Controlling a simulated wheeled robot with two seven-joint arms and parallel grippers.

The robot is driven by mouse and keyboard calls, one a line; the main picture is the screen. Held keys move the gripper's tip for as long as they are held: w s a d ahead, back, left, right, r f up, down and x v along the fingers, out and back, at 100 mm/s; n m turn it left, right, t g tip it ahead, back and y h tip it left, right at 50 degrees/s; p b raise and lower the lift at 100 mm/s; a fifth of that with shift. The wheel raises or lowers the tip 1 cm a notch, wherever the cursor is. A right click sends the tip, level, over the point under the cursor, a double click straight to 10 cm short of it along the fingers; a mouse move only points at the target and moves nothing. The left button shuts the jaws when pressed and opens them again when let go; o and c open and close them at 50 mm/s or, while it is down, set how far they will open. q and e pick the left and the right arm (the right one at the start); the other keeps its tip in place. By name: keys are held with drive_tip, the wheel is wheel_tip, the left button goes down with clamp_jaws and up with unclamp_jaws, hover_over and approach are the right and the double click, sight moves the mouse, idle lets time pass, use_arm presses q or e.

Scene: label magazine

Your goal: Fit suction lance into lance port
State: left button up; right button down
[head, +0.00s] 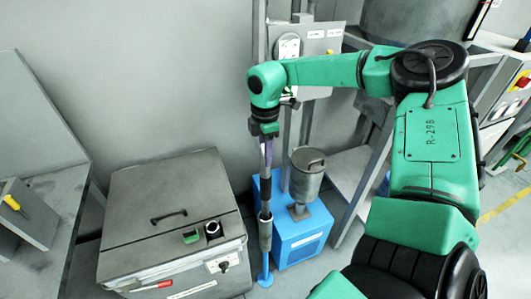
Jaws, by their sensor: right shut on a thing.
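My right gripper (264,131) is shut on the upper end of the suction lance (267,166), a thin upright grey rod with a purplish top. The lance runs down to a dark sleeve (265,228) above a blue foot (265,278) on the floor. I cannot tell whether its lower end sits inside that sleeve. A round dark-rimmed opening (213,229) on top of the grey cabinet (150,240), left of the lance, looks like the lance port. The lance is apart from it. My left gripper is not in view.
A blue box (297,240) bearing a metal canister (307,175) stands close to the right of the lance. A grey wall and control box (318,45) are behind.

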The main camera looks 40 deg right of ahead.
use_arm(q)
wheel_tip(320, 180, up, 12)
drive_tip(key=p, duration=1.1)
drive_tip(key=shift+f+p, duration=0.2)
drive_tip(key=shift+p, duration=0.1)
use_arm(e)
wheel_tip(320, 180, up, 31)
